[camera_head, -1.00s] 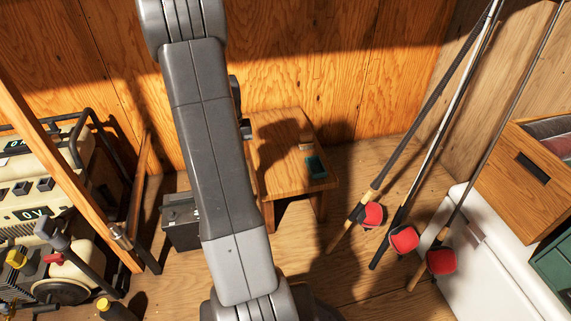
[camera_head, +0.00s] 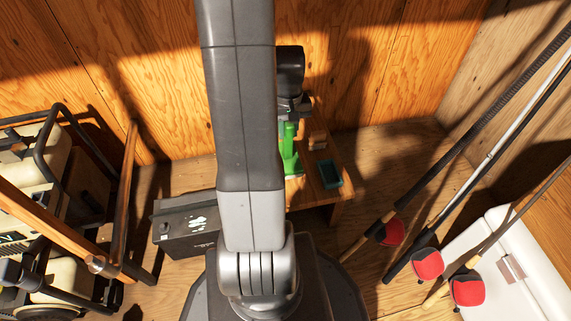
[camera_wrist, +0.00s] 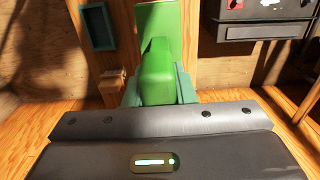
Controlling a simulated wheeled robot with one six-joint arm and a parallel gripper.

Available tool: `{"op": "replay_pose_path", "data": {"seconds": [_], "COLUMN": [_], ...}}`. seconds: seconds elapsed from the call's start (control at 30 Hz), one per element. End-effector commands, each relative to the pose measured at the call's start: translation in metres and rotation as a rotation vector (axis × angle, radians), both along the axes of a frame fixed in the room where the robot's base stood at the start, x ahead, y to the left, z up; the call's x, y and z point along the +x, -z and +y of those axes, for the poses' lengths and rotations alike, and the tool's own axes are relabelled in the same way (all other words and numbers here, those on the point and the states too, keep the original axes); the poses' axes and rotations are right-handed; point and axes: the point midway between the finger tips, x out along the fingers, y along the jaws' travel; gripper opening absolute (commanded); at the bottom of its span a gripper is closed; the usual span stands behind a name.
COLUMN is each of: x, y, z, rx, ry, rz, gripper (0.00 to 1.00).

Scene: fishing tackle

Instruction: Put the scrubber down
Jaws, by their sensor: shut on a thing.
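The green scrubber (camera_head: 289,155) is beside my arm in the head view, over a small wooden table (camera_head: 320,200). In the wrist view the scrubber (camera_wrist: 157,72) shows a rounded green handle and a flat green part beyond it. My gripper (camera_wrist: 158,88) is shut on the handle, with a teal finger on each side. I cannot tell whether the scrubber's lower end touches the tabletop. My arm hides part of the table in the head view.
A small dark teal tray (camera_head: 330,175) and a little wooden block (camera_head: 318,141) are on the table, right of the scrubber. A black battery box (camera_head: 188,228) stands on the floor at left. Several rods with red ends (camera_head: 428,264) lean at right.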

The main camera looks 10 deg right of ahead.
Motion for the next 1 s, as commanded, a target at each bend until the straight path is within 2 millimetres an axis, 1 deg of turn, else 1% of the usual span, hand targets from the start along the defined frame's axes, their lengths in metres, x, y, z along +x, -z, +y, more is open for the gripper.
{"op": "replay_pose_path", "data": {"seconds": [0.03,0.1,0.2,0.47,0.63,0.7,0.9,1.0], "x": [-0.002,-0.002,-0.002,-0.001,-0.001,-0.001,-0.001,-0.001], "y": [0.013,0.028,0.046,0.066,0.091,0.095,0.094,0.096], "z": [-0.001,-0.001,0.0,0.0,0.0,0.0,0.0,0.0], "rx": [0.001,0.001,0.001,0.0,0.0,0.0,0.0,0.0], "ry": [0.0,-0.001,-0.001,-0.001,0.0,0.0,0.0,0.0], "rz": [0.003,0.005,0.005,0.002,0.003,0.002,0.0,0.001], "gripper": [0.0,0.0,0.0,0.0,0.0,0.0,0.0,0.0]}}
